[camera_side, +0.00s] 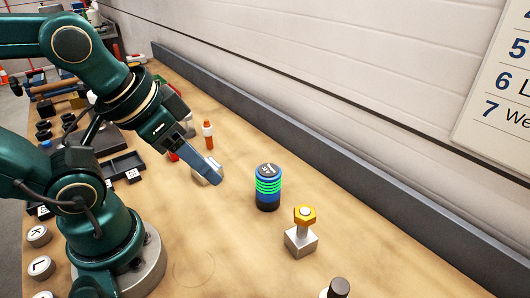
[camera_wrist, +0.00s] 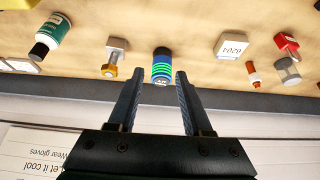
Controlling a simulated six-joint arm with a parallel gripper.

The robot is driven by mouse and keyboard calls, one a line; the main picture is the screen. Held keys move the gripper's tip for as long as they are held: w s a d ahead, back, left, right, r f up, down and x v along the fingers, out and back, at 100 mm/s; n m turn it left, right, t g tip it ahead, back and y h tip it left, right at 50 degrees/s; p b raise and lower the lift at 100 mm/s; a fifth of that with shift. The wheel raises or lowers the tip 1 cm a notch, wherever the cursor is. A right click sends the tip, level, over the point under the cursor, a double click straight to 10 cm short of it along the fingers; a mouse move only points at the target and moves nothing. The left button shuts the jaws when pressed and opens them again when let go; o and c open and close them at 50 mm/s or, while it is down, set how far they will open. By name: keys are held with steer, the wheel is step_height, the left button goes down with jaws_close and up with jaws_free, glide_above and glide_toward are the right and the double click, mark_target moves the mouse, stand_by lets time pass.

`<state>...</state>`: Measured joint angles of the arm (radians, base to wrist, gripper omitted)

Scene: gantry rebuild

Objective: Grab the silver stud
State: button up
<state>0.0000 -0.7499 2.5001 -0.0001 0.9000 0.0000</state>
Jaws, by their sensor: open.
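A silver stud (camera_side: 300,241) with a square block-like base stands upright on the bench, a gold hex nut (camera_side: 304,215) around its upper part. In the wrist view the stud's pale block (camera_wrist: 117,43) lies left of my fingers, with the gold nut (camera_wrist: 110,72) at its near end. My gripper (camera_side: 216,181) is open and empty above the bench, up and left of the stud in the side view. In the wrist view its two fingers (camera_wrist: 159,88) point towards a blue canister with green rings (camera_wrist: 161,66), apart from the stud.
The blue canister (camera_side: 268,188) stands between my gripper and the stud. A white box marked 6204 (camera_wrist: 232,46), an orange-capped tube (camera_wrist: 253,74) and a green-labelled bottle (camera_wrist: 54,32) are nearby. A grey rail (camera_side: 400,200) runs along the wall.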

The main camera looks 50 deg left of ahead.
steer(key=shift+o, duration=0.6)
steer(key=shift+w, duration=0.1)
